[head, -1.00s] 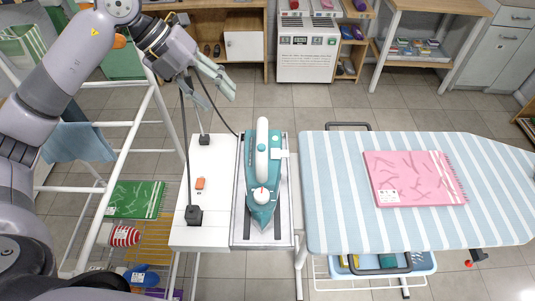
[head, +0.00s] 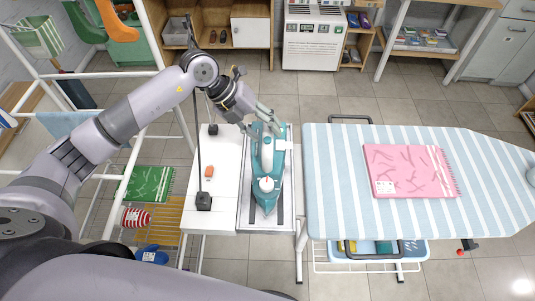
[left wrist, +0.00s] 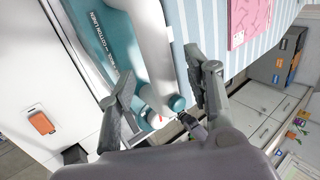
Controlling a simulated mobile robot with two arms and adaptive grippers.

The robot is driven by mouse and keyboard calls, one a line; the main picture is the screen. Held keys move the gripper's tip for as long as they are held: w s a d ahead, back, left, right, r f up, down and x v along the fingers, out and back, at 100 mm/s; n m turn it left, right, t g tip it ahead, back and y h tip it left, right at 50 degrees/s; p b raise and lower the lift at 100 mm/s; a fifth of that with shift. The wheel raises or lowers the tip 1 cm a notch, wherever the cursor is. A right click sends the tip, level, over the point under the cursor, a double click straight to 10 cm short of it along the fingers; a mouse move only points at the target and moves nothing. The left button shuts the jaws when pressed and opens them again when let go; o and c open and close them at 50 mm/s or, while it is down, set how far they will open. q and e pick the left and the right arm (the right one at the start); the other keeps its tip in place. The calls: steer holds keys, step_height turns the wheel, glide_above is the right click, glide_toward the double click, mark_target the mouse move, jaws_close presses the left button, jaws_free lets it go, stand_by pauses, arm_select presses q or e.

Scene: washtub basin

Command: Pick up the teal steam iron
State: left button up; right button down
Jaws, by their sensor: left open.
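The teal steam iron (head: 267,172) with a white handle lies on a metal rest tray (head: 245,205) at the end of the ironing board. It also shows in the left wrist view (left wrist: 112,45), passing up between the fingers. My left gripper (head: 268,128) is at the far end of the iron, its fingers close over it. In the left wrist view the left gripper (left wrist: 165,88) is open, one finger on each side of the iron's end and handle. Whether the fingers touch the iron is not clear. My right gripper is not in view.
A white side shelf (head: 215,185) with an orange switch (head: 209,171) and a cord on a black post stands left of the tray. The striped ironing board (head: 330,190) with a folded pink cloth (head: 408,171) is to the right. A white drying rack (head: 105,205) stands left.

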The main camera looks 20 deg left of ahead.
arm_select(q)
steer(key=shift+x, duration=1.2)
steer(key=shift+c, duration=0.6)
steer(key=shift+r, duration=0.1)
jaws_close()
steer(key=shift+w+r, duration=0.1)
steer(key=shift+r, duration=0.05)
